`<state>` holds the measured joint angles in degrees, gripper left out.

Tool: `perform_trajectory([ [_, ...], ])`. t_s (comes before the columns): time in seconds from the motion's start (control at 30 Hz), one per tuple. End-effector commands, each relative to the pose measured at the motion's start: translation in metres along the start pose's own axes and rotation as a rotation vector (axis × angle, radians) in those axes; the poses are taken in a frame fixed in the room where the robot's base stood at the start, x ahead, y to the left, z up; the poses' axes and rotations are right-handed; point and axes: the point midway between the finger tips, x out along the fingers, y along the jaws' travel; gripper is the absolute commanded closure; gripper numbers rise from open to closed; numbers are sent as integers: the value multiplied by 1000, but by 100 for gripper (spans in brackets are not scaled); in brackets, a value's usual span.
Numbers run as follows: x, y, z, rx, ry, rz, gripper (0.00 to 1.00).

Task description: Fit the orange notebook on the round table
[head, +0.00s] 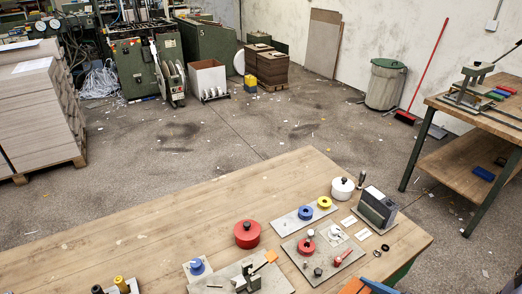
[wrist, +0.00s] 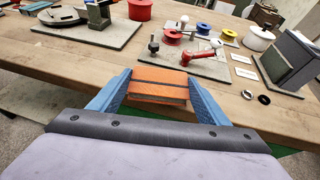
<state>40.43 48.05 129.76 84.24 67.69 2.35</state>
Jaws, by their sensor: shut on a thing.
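The orange notebook (wrist: 158,84) has an orange cover and a paler page edge. My gripper (wrist: 158,78) is shut on it, one blue finger at each side, in the wrist view. In the head view the notebook (head: 353,286) shows partly at the bottom edge, beside the blue of my gripper (head: 376,286). It is held at the near edge of the wooden workbench (head: 130,222). Whether it touches the bench is not clear. The bench in view has straight edges; I see no round table in either view.
A grey board (head: 322,268) carrying a red-handled tool and spools lies ahead. A dark grey box (head: 376,208), a white pot (head: 342,189) and a red pot (head: 247,234) stand on the bench. Small rings (head: 385,247) lie at the right. The bench's left middle is clear.

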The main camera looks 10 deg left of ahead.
Motion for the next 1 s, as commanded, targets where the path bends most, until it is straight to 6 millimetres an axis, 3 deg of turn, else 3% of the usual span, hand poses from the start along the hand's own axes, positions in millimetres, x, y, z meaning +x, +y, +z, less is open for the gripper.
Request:
perform_trajectory([
  [0.27,12,1,21,-14,-1,29,57],
  [0.47,43,8,69,-42,-2,89,57],
  [0.7,101,37,140,-79,-3,177,57],
  [1.0,197,95,184,-125,-3,293,57],
])
